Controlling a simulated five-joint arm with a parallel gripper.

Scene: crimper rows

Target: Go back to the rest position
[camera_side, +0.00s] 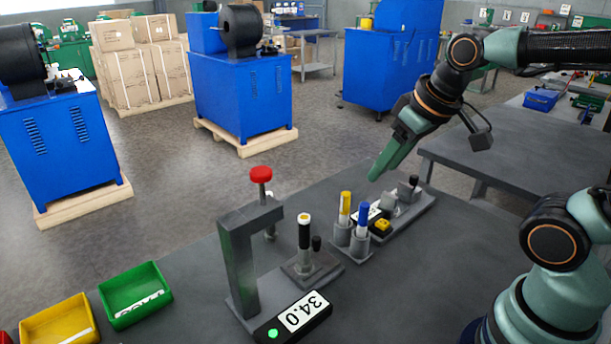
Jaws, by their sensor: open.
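My gripper (384,168) is green and hangs in the air at the right of centre, pointing down and left. Its fingers overlap from this side, but they are open, and nothing shows between them. Its tips are above and behind the yellow marker (345,205) and the blue marker (363,214), which stand upright in grey cups. My arm reaches in from the right, with its base at the lower right.
A grey press stand (240,262) with a red knob (261,174) stands on the table beside an upright black piece (304,231). A display box (300,316) reads 34.0. Green (135,294) and yellow (56,321) bins sit at the lower left.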

